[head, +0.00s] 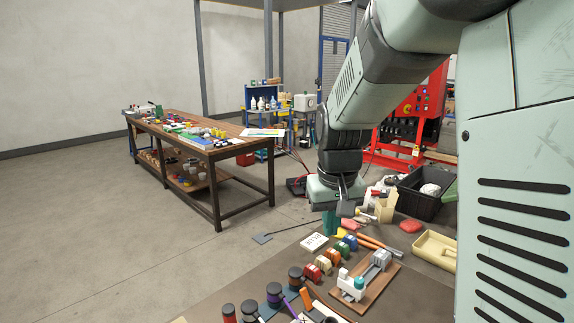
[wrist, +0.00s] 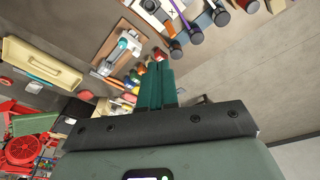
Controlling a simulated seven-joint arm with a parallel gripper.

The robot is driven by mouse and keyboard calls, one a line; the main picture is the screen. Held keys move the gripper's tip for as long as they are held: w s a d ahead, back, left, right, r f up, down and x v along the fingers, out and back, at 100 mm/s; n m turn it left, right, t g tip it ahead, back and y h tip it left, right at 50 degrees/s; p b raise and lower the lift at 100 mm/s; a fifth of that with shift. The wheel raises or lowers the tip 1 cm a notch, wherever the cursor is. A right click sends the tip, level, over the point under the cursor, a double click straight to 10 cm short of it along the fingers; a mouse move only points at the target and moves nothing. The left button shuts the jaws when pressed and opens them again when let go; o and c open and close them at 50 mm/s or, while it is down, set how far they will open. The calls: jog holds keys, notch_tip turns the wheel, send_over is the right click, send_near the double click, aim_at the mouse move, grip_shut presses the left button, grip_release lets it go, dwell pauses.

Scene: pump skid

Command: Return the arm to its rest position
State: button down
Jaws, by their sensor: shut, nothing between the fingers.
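My arm reaches in from the right of the head view, with its wrist hanging down over the far left part of the near workbench (head: 230,305). My gripper (head: 329,230) points downward with its teal fingers together and nothing between them. In the wrist view the fingers of my gripper (wrist: 155,72) also show closed side by side. The fingertips are near a white labelled block and a row of coloured pieces on the bench. Whether they touch anything below cannot be told.
A wooden board with a grey and white fixture (head: 368,278), coloured blocks (head: 325,265), a beige tray (head: 436,249) and a black bin (head: 425,195) occupy the bench. A long wooden table (head: 230,152) stands beyond at left. The floor between is mostly clear.

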jog(key=s+d+r+t, duration=0.1)
jog(key=s+r, duration=0.4)
jog(key=s, duration=0.7)
jog(key=s+d+r+m+t, duration=0.1)
jog(key=s+r, duration=0.3)
jog(key=s, duration=0.7)
jog(key=shift+s+d+r+m+t, duration=0.2)
jog(key=shift+s+r+m+t, duration=0.15)
jog(key=shift+t, duration=0.25)
